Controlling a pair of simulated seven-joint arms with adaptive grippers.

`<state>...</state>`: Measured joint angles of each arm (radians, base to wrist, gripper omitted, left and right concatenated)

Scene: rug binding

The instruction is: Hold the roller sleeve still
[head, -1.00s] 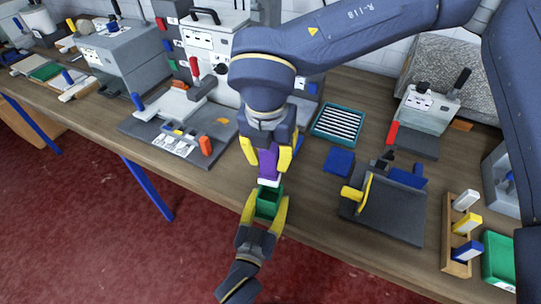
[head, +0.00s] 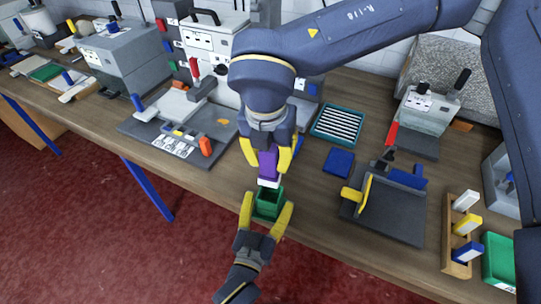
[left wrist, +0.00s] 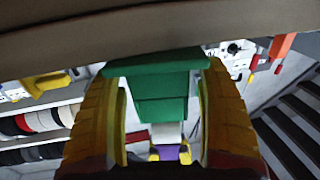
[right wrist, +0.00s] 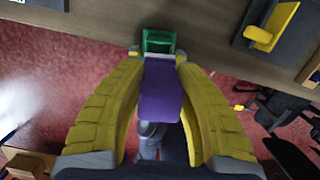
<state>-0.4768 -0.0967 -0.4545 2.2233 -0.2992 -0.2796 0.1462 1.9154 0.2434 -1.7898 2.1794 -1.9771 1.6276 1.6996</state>
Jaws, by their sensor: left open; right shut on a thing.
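A green hollow piece, apparently the roller sleeve (head: 267,208), sits at the front edge of the table. It also shows in the left wrist view (left wrist: 162,110) and at the top of the right wrist view (right wrist: 158,40). My left gripper (head: 266,205) is open, one yellow finger on each side of the green piece, with small gaps in the left wrist view. My right gripper (head: 267,153) is shut on a purple block (right wrist: 160,90) with a white end (head: 269,182). The white end is close to the green piece; I cannot tell whether they touch.
A blue block (head: 339,162) and a dark plate with a yellow handle (head: 385,215) lie to the right. A teal tray of white rods (head: 338,125) is behind. A grey board (head: 170,152) lies to the left. Red floor (head: 110,220) lies below the edge.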

